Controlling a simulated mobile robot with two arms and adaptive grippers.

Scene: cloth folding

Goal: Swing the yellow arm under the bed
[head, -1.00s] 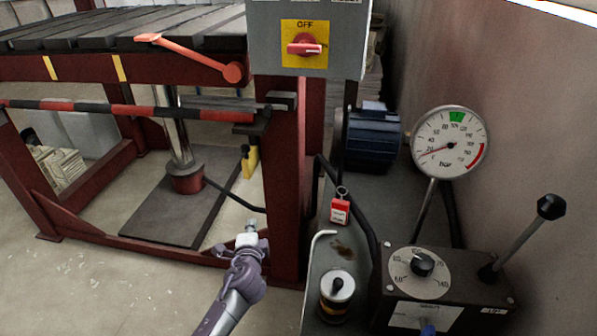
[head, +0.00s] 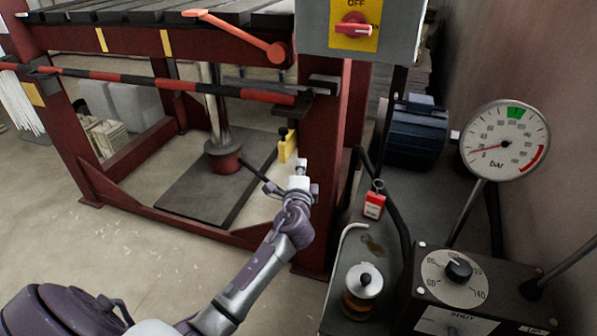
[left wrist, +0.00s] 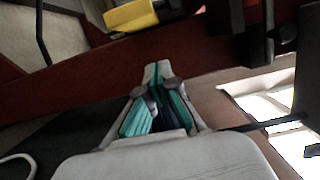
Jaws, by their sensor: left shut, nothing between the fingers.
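The yellow arm (head: 287,149), a short yellow piece with a black knob on top, stands by the red right-hand post below the bed (head: 150,18). The bed is a dark slatted top on a red frame. My left gripper (head: 302,166) is shut and empty, just right of and slightly below the yellow arm in the head view. In the left wrist view my shut fingertips (left wrist: 157,72) lie over a red beam, and the yellow arm (left wrist: 131,16) shows beyond them at the top, apart from them. My right gripper is not in view.
A red-and-black striped bar (head: 180,84) and an orange lever (head: 240,36) are at the bed's front. A cylinder (head: 218,125) stands on a dark plate underneath. To the right are a switch box (head: 400,30), motor (head: 417,132), gauge (head: 505,142) and control box (head: 490,300).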

